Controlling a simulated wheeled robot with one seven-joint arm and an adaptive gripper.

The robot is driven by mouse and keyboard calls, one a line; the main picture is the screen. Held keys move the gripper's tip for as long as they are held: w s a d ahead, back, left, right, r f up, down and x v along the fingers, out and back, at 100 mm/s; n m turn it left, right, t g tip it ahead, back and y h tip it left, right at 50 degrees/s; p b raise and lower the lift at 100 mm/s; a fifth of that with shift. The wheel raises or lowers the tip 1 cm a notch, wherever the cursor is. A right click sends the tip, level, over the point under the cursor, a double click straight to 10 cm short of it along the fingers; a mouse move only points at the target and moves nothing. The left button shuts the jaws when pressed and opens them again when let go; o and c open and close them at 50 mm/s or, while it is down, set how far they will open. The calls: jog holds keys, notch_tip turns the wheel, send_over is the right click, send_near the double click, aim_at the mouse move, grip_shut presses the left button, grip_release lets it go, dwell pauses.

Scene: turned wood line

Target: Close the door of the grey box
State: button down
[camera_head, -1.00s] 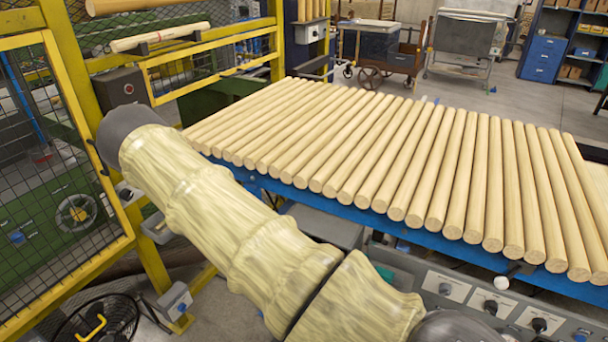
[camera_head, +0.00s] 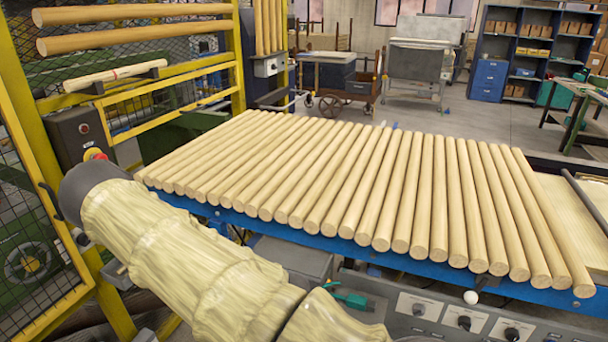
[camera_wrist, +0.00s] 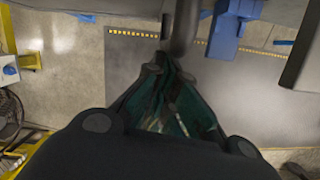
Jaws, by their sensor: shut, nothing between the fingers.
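A grey box (camera_head: 296,258) sits below the front edge of the blue conveyor in the head view, partly hidden by my arm. I cannot tell its door or how far that stands open. My gripper (camera_wrist: 166,66) shows in the wrist view, its dark fingers converging to a shut tip with nothing held. A broad grey surface (camera_wrist: 132,72) lies beyond the fingers; I cannot tell whether it belongs to the box, or whether the fingers touch it. In the head view my gripper is out of sight.
Several wooden rods lie side by side on the blue conveyor (camera_head: 330,232). A grey control panel (camera_head: 435,313) with knobs runs beneath it. A yellow fence (camera_head: 105,265) and a dark box with a red button (camera_head: 78,135) stand at left. A fan (camera_wrist: 9,115) shows in the wrist view.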

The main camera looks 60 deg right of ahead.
jog(key=a+r+b, duration=0.1)
jog(key=a+r, duration=0.5)
jog(key=r, duration=0.3)
jog(key=shift+a+r, duration=0.2)
jog(key=shift+r, duration=0.15)
dwell(0.4)
